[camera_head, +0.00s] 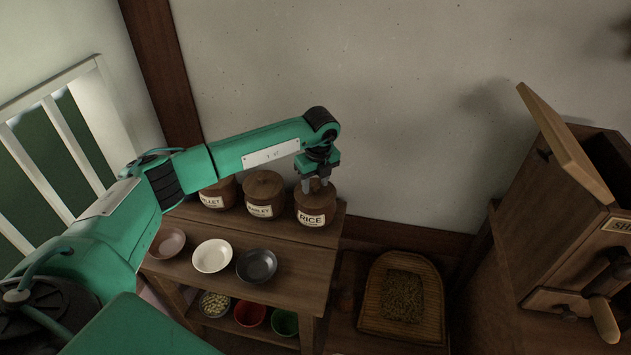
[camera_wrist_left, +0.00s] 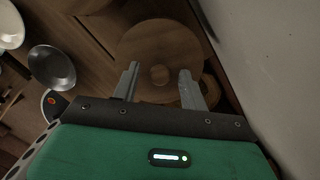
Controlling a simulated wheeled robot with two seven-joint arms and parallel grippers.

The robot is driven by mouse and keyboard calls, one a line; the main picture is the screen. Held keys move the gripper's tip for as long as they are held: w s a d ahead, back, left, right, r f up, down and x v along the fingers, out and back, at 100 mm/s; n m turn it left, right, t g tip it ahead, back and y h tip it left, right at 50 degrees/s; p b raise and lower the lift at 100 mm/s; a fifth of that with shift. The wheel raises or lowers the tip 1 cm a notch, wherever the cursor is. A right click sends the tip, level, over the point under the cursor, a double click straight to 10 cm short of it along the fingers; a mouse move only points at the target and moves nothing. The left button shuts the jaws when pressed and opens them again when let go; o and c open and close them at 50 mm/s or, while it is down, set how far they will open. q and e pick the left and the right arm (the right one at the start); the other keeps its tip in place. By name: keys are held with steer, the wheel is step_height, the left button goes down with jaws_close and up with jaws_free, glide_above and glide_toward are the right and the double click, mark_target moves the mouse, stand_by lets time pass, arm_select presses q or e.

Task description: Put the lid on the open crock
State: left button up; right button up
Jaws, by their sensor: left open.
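The rice crock (camera_head: 316,218), brown with a white label, stands at the right end of the wooden stand's back row. My left gripper (camera_head: 318,186) points down over its top. In the left wrist view a round wooden lid (camera_wrist_left: 140,48) with a small knob (camera_wrist_left: 159,74) lies below my open left gripper (camera_wrist_left: 159,84), whose fingers are on either side of the knob. Whether the lid sits flush on the rice crock cannot be told. The barley crock (camera_head: 262,211) has a wooden lid (camera_head: 263,184) on. The millet crock (camera_head: 217,199) stands left of it, its top partly hidden by my arm.
The stand (camera_head: 205,283) holds a pinkish bowl (camera_head: 168,243), a white bowl (camera_head: 212,256) and a dark bowl (camera_head: 256,266) in front of the crocks. Several bowls sit on its lower shelf. A woven tray (camera_head: 371,320) and a wooden cabinet (camera_head: 570,260) are at right. The wall is close behind.

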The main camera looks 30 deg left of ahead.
mark_target(318, 194)
arm_select(q)
steer(key=shift+r, duration=0.5)
step_height(318, 194, up, 11)
steer(key=d, duration=0.1)
steer(key=shift+s+d+r, duration=0.15)
steer(key=shift+s+r, duration=0.05)
steer(key=shift+s, duration=0.15)
